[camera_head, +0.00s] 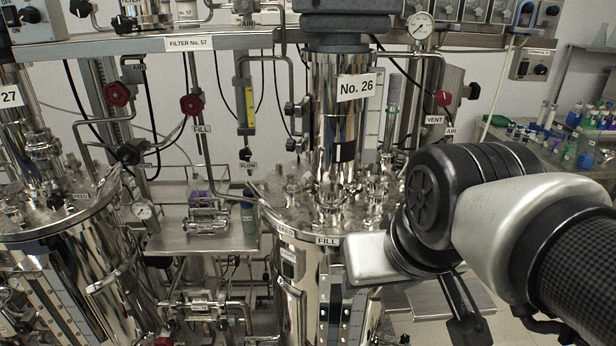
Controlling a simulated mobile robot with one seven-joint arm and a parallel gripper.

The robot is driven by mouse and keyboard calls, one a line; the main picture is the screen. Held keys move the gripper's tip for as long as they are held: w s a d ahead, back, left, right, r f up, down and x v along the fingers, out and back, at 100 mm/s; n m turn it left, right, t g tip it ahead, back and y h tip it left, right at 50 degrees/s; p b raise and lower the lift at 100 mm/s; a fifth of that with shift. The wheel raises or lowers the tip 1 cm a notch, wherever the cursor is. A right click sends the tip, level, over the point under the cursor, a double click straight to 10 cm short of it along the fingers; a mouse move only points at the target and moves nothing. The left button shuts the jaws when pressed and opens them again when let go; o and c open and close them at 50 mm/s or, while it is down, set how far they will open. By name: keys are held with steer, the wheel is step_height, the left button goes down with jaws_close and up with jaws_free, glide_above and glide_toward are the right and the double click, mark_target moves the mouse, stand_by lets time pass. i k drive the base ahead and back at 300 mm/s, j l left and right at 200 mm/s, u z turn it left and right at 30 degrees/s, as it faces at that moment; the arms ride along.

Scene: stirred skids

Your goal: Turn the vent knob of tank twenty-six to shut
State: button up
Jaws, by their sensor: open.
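Tank twenty-six (300,238) is a steel vessel in the middle, below a column with the sign "No. 26" (356,87). The vent knob (443,98) is a small red knob on a pipe to the right of that column, just above a "VENT" label (434,120). The knob is seen partly side-on, and I cannot tell its exact setting. My gripper (508,325) is at the lower right, well below the knob and apart from it. It is open, seen only in part, and I see nothing in it. My arm hides the right side of the tank.
Red knobs hang at the left, one (192,104) above a "FILL" label and one (118,94) farther left. Tank 27 (70,250) stands at the left. A steel beam (240,40) crosses above. A side bench (550,150) with bottles is at the right.

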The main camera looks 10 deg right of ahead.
mark_target(443, 99)
steer(key=l+u, duration=0.1)
steer(key=k+l+z, duration=0.1)
steer(key=z, duration=0.65)
steer(key=j, duration=0.15)
steer(key=i+z, duration=0.05)
